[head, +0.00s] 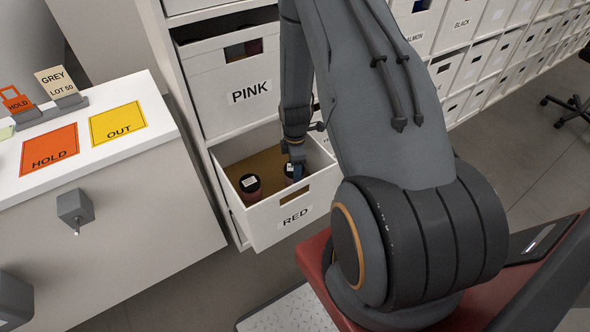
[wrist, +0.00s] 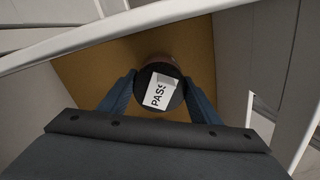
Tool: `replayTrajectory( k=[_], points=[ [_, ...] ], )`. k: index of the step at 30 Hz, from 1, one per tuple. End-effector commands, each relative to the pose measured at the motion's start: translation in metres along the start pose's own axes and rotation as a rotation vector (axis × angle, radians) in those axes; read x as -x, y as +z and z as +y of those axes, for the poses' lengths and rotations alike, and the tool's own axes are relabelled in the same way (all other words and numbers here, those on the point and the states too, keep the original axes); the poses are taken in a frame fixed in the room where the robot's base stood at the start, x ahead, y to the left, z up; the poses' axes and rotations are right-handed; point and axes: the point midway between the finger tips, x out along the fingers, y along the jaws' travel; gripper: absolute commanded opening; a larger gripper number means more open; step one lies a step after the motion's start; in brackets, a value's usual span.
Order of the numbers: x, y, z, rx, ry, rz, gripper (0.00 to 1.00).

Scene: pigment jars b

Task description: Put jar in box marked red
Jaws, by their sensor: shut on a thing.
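The box marked RED (head: 284,226) is a white drawer-like box pulled out of the shelf, with a brown floor. My gripper (head: 294,172) reaches down into it at the right side. In the wrist view my gripper (wrist: 159,98) is shut on a dark-lidded jar (wrist: 160,72) with a white label reading PASS. That jar also shows at the fingers in the head view (head: 291,170). I cannot tell whether its base touches the box floor. Another dark-lidded jar (head: 250,186) with a reddish side stands in the same box, to the left.
The box marked PINK (head: 222,92) sits above. A white counter (head: 130,90) at the left holds an orange HOLD card (head: 49,148), a yellow OUT card (head: 118,123) and a GREY LOT 50 tag (head: 56,82). More marked boxes (head: 462,22) fill the shelf at right.

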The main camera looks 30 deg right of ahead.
Motion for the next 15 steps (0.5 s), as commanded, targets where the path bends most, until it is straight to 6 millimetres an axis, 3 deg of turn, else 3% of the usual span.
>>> replayTrajectory(
  k=[6,7,10,15],
  points=[
    [-0.0033,0.0000,0.0000,0.000,0.000,0.000,0.18],
    [-0.0031,0.0000,0.0000,0.000,0.000,0.000,0.60],
    [-0.0027,0.0000,-0.0001,0.000,0.000,0.000,0.76],
    [-0.0026,0.0000,-0.0001,0.000,0.000,0.000,0.76]
  ],
)
